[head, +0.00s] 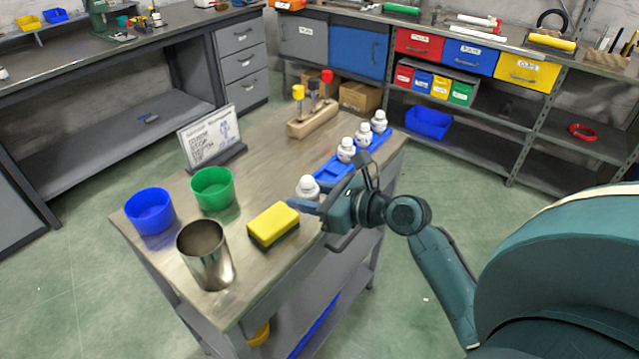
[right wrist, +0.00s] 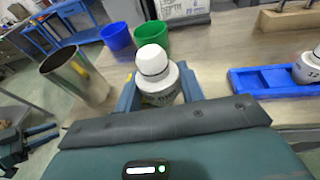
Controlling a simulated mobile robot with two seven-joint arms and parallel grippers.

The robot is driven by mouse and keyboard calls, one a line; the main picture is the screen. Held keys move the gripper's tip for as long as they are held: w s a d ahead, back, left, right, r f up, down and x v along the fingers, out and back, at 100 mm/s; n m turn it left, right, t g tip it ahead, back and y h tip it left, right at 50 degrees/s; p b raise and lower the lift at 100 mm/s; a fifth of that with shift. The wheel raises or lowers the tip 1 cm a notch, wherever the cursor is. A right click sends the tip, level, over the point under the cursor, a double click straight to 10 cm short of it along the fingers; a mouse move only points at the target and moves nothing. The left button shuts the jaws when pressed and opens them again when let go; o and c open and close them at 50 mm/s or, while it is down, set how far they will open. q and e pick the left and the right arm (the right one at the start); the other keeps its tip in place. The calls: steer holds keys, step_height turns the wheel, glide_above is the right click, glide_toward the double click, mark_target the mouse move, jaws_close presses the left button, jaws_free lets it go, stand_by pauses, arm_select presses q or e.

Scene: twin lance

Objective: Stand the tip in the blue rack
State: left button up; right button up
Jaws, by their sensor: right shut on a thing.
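My right gripper (head: 318,203) is shut on a white tip (head: 308,185) with a rounded top. In the right wrist view the tip (right wrist: 156,74) stands roughly upright between the fingers; its lower end is hidden. The blue rack (head: 327,173) lies on the workbench just behind the gripper in the head view. Three similar white tips stand in it toward the far end, and its near end is bare. In the right wrist view the rack (right wrist: 262,80) is to the right of the held tip, apart from it. A dark part at the left edge there may be my left gripper (right wrist: 18,143); its jaws are unclear.
A yellow sponge (head: 273,222), a metal cup (head: 206,256), a green cup (head: 213,190) and a blue cup (head: 150,211) stand left of the gripper. A sign (head: 210,138) and a wooden block with tools (head: 314,121) stand farther back. Bare tabletop lies between them.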

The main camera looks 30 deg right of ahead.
steer(key=w+d+b, duration=0.1)
steer(key=w+d, duration=0.5)
steer(key=w, duration=0.2)
steer(key=m+h+b, duration=0.1)
steer(key=h+b, duration=0.1)
glide_above(326, 180)
steer(key=shift+d+f+t, duration=0.1)
steer(key=shift+f+t, duration=0.3)
steer(key=shift+f, duration=0.05)
step_height(326, 180, down, 6)
steer(key=shift+r+b, duration=0.25)
steer(key=shift+b, duration=0.45)
steer(key=shift+f, duration=0.15)
arm_select(q)
steer(key=shift+w+d+f+t+h, duration=0.3)
steer(key=shift+w+f+h, duration=0.1)
steer(key=shift+w+f, duration=0.2)
arm_select(e)
steer(key=shift+f, duration=0.1)
steer(key=o, duration=1.2)
steer(key=shift+c, duration=0.2)
arm_select(q)
steer(key=shift+s+f, duration=0.1)
steer(key=shift+f, duration=0.05)
